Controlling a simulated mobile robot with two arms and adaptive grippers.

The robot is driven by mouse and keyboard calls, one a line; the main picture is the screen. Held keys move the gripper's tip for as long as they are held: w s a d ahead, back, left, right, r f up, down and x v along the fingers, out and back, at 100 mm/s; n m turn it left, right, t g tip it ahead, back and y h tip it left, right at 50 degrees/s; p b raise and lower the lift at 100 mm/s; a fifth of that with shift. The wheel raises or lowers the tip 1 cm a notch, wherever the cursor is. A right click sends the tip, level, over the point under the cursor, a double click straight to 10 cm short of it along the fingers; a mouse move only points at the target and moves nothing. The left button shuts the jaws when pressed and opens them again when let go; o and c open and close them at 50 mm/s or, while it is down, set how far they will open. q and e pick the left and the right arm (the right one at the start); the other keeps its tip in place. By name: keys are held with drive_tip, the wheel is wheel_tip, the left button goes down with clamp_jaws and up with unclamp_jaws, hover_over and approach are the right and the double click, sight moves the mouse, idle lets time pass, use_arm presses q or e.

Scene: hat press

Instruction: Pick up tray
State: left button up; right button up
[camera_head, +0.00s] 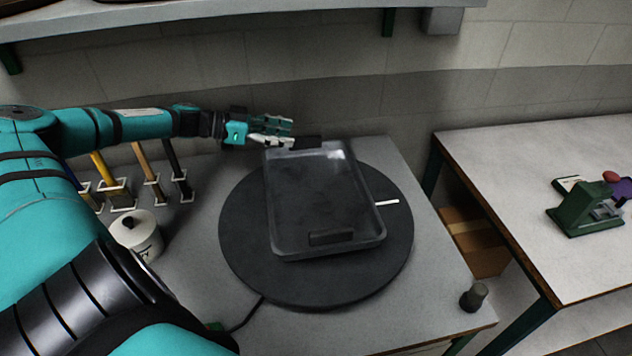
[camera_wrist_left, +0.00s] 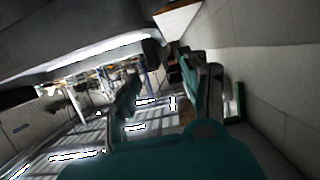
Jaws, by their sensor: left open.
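The tray (camera_head: 325,205) is a clear, shallow rectangular tray with a dark handle at its near end and another at its far end. It lies on a round dark turntable (camera_head: 245,255) on the grey table. My left gripper (camera_head: 292,133) is open at the tray's far left corner, close to the far handle (camera_head: 307,143). I cannot tell whether it touches the handle. In the left wrist view the gripper's fingers (camera_wrist_left: 160,95) show, with the room beyond, and no tray can be made out. My right gripper is not in view.
A white lidded pot (camera_head: 137,236) and upright tools in holders (camera_head: 150,180) stand left of the turntable. A small dark cylinder (camera_head: 474,296) stands at the table's front right corner. A second table (camera_head: 540,180) with a green press (camera_head: 585,212) is at the right. A wall is behind.

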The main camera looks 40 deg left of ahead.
sight(305, 137)
use_arm(q)
drive_tip(key=shift+w+d, duration=0.5)
drive_tip(key=shift+d, duration=0.1)
drive_tip(key=p+x, duration=0.1)
drive_tip(key=x, duration=0.2)
drive_tip(key=shift+w+f+p, duration=0.2)
drive_tip(key=shift+f+p, duration=0.15)
drive_tip(key=shift+f, duration=0.05)
drive_tip(key=shift+w+d+f, duration=0.25)
drive_tip(key=shift+w+d, duration=0.05)
drive_tip(key=shift+w, duration=0.05)
drive_tip(key=shift+c, duration=0.6)
clamp_jaws()
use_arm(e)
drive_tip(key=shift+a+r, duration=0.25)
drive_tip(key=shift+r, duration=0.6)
